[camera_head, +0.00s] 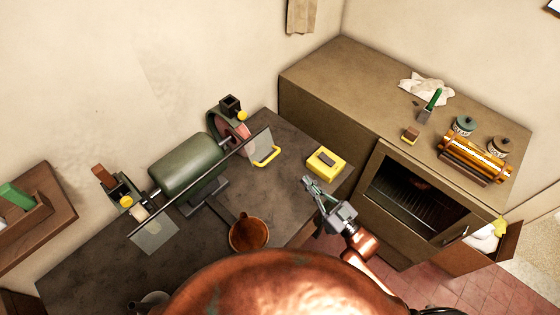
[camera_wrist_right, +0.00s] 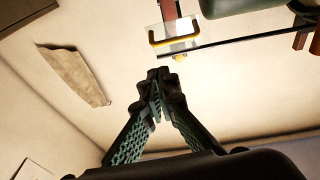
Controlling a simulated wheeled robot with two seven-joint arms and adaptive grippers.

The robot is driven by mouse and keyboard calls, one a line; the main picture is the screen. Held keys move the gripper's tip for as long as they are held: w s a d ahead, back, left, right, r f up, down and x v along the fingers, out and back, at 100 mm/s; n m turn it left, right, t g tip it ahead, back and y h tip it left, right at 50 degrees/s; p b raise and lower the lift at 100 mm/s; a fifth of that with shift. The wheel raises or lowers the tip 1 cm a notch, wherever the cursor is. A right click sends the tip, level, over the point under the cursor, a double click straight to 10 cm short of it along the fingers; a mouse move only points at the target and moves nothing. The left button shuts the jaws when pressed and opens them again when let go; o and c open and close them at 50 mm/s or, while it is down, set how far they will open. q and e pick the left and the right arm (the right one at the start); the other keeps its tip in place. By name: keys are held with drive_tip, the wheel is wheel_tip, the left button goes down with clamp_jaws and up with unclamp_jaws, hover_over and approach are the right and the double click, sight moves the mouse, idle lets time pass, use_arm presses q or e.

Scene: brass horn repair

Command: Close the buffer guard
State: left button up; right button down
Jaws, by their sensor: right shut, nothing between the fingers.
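The bench buffer (camera_head: 188,165) has a green motor body and stands on the dark bench. A pinkish buffing wheel (camera_head: 236,137) is at its right end. The clear guard pane (camera_head: 259,143) stands in front of this wheel and carries a yellow handle (camera_head: 268,157). In the right wrist view the yellow handle (camera_wrist_right: 174,42) shows beyond my fingertips. My right gripper (camera_head: 308,184) is shut and empty, to the right of and nearer than the handle, apart from it. Its fingers (camera_wrist_right: 165,78) meet in the right wrist view. My left gripper is not in view.
A yellow block (camera_head: 325,162) lies on the bench between the handle and the cabinet (camera_head: 330,80). A brown cup or pan (camera_head: 249,233) sits in front of the buffer. A second clear pane (camera_head: 154,237) is at the buffer's left end. A long dark bar spans both panes.

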drive_tip(key=w+a+r+n+y+p, duration=0.1)
drive_tip(key=w+a+r+y+p, duration=0.2)
drive_tip(key=w+a+r, duration=0.3)
drive_tip(key=shift+h, duration=0.3)
drive_tip(key=a+f, duration=0.3)
drive_tip(key=shift+w+f, duration=0.1)
drive_tip(key=shift+w, duration=0.2)
drive_tip(key=f+b, duration=0.1)
drive_tip(key=b, duration=0.2)
drive_tip(key=w+a+f+t+y+b, duration=0.1)
drive_tip(key=b, duration=0.3)
drive_tip(key=w+a+f+t+y+b, duration=0.1)
drive_tip(key=b, duration=0.2)
drive_tip(key=shift+f+b, duration=0.15)
drive_tip(key=shift+b, duration=0.15)
